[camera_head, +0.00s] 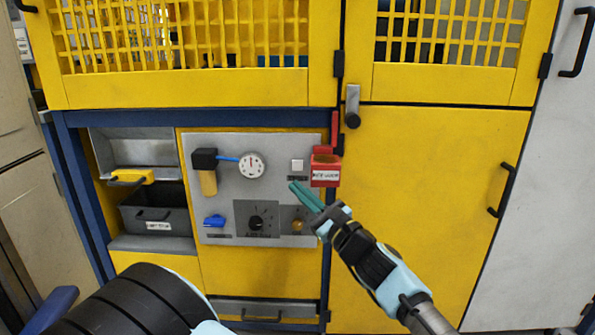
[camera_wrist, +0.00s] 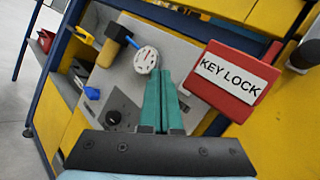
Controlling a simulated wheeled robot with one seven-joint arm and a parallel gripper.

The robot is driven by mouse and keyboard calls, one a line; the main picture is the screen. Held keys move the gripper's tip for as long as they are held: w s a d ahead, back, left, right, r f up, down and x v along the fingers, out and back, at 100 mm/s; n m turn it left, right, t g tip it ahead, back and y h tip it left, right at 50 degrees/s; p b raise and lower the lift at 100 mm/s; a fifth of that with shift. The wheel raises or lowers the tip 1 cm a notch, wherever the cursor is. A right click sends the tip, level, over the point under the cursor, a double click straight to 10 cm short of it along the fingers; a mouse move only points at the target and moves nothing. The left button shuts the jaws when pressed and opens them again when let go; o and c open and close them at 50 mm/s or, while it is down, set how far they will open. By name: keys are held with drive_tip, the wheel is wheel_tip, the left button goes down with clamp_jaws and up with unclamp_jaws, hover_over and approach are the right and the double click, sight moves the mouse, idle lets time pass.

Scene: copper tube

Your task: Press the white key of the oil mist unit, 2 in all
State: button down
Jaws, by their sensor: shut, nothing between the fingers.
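The oil mist unit is a grey panel (camera_head: 225,190) on the yellow machine front. Its white key (camera_head: 297,165) is a small square button at the upper right of the panel. In the wrist view the white key (camera_wrist: 184,89) shows only in part, just right of my fingertips. My gripper (camera_head: 292,186) is shut and empty, its green fingers pointing at the panel a little below the key. The green fingers also show in the wrist view (camera_wrist: 163,75). I cannot tell whether the tips touch the panel.
A red key lock box (camera_head: 325,170) juts out just right of the white key; it is large in the wrist view (camera_wrist: 233,78). A dial gauge (camera_head: 251,165), a black knob (camera_head: 257,222) and a blue valve (camera_head: 214,221) are on the panel. A dark bin (camera_head: 155,215) stands left.

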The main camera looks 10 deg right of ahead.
sight(298, 165)
drive_tip(key=shift+w, duration=0.1)
drive_tip(key=shift+w+d, duration=0.25)
drive_tip(key=shift+w, duration=1.2)
drive_tip(key=shift+w+d, duration=0.3)
drive_tip(key=shift+w, duration=1.1)
drive_tip(key=shift+w+d, duration=0.25)
drive_tip(key=shift+w, duration=1.2)
drive_tip(key=shift+w, duration=0.4)
drive_tip(key=shift+w+d+p, duration=0.1)
drive_tip(key=shift+w+p, duration=0.25)
drive_tip(key=shift+p, duration=0.1)
drive_tip(key=shift+s, duration=0.75)
